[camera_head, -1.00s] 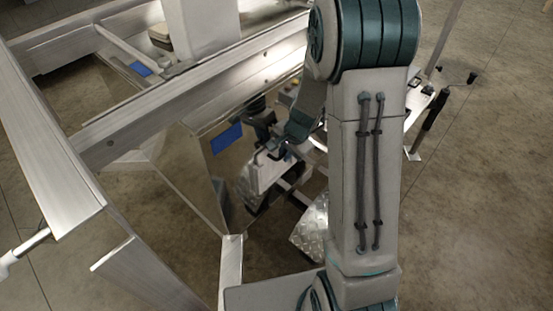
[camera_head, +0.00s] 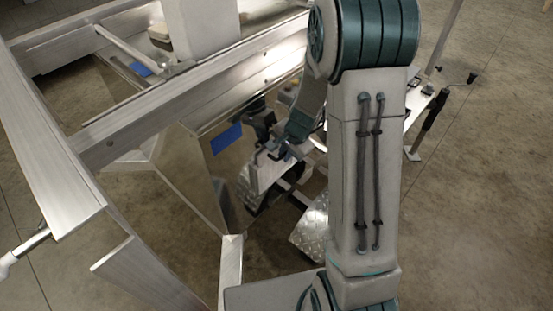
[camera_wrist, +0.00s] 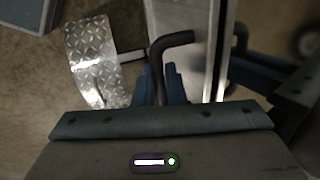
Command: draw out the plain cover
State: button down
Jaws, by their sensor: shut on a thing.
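My gripper (camera_wrist: 161,86) is shut on a black bent handle (camera_wrist: 175,39) in the wrist view. The handle's free-looking end points right, towards a plain pale metal face (camera_wrist: 180,14); how it joins that face is not clear. In the head view, my gripper (camera_head: 274,150) and the handle are small, partly behind my arm. A smooth, mirror-like metal panel (camera_head: 186,165) with a blue patch (camera_head: 226,138) stands left of it. Which smooth face is the plain cover is not certain. The wrist view also shows a mirrored image of my gripper at the right.
A diamond-tread metal piece (camera_head: 312,232) stands low near my arm; it also shows at the left in the wrist view (camera_wrist: 92,55). Aluminium trailer beams (camera_head: 190,100) cross the left and top. Open concrete floor (camera_head: 480,200) lies at the right.

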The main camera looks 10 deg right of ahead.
jog(key=shift+r, duration=0.1)
notch_tip(320, 180, up, 15)
jog(key=p, duration=1.2)
jog(key=shift+p, duration=0.3)
dwell(0.4)
